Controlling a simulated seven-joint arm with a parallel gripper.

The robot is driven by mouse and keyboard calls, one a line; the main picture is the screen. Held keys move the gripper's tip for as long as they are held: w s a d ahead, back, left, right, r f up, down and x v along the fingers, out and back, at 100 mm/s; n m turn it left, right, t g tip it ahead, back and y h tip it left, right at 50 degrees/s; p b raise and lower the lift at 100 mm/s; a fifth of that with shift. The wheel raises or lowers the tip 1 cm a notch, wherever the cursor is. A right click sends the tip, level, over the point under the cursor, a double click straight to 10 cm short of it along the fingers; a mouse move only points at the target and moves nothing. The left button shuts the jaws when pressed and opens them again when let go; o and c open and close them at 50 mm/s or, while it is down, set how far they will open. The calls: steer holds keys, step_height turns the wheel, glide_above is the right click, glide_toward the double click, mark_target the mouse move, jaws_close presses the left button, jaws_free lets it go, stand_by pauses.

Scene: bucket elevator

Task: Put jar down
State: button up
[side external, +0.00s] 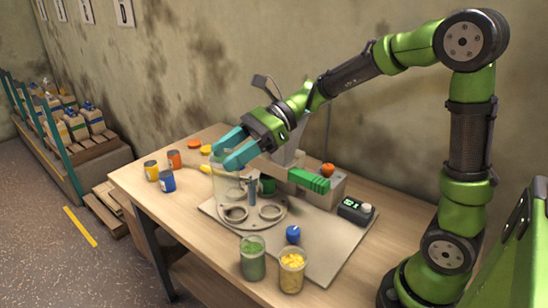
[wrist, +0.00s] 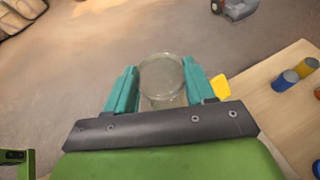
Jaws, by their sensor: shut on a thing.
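A clear, see-through jar (side external: 228,187) is held between the teal fingers of my gripper (side external: 230,148) in the side external view. The jar is over the left part of a round grey plate (side external: 266,222) with ring-shaped holders. I cannot tell whether its base touches the plate. In the wrist view, the jar (wrist: 162,78) shows its round end between the two fingers of my gripper (wrist: 160,88), which are shut on its sides. It looks empty.
A green-filled jar (side external: 252,260) and a yellow-filled jar (side external: 291,272) stand at the front. A blue knob (side external: 292,234), a green handle (side external: 309,181) and a display box (side external: 355,211) are to the right. Small yellow (side external: 151,171), orange (side external: 174,160) and blue (side external: 167,181) cans stand left.

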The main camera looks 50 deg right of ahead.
step_height(320, 180, down, 18)
steer(key=shift+w+d, duration=0.15)
steer(key=shift+w, duration=0.05)
steer(key=shift+f, duration=0.2)
steer(key=o, duration=1.2)
steer(key=shift+r, duration=0.1)
